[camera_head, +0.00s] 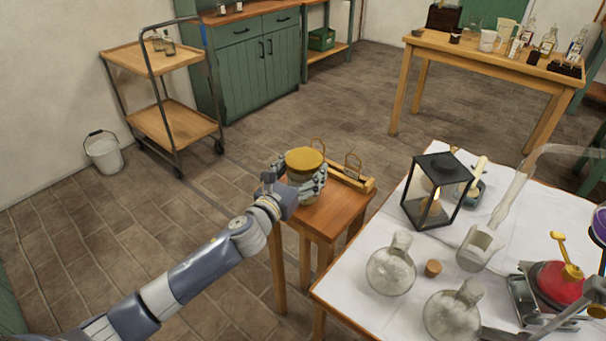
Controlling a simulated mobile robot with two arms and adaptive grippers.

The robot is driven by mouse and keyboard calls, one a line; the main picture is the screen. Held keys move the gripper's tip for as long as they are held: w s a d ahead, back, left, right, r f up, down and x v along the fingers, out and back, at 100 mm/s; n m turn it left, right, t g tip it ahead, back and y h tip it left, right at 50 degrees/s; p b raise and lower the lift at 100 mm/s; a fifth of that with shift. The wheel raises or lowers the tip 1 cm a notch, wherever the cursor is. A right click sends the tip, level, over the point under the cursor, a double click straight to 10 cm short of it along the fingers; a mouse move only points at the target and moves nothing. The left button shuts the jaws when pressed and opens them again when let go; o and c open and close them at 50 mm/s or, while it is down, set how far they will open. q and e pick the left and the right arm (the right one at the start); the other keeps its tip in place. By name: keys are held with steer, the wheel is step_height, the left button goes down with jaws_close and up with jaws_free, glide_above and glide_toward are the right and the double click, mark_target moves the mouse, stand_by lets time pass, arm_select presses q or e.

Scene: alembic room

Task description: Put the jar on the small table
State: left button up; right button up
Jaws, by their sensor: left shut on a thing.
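The jar (305,160) has a round yellow-brown top; its lower body is mostly hidden by my fingers. My left gripper (301,184) is shut around the jar at the small wooden table (327,214). The jar is upright over the left part of the tabletop. I cannot tell whether its base touches the wood.
A wooden rack with wire loops (350,177) stands along the small table's back edge. The white-covered table (350,272) to the right holds a black lantern (437,190), glass flasks (391,268) and a cork (433,268).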

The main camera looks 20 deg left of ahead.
arm_select(q)
steer(key=shift+f, duration=0.5)
steer(key=shift+f, duration=0.15)
steer(key=o, duration=1.3)
steer(key=s+a, duration=0.2)
steer(key=s, duration=1)
steer(key=shift+w, duration=0.1)
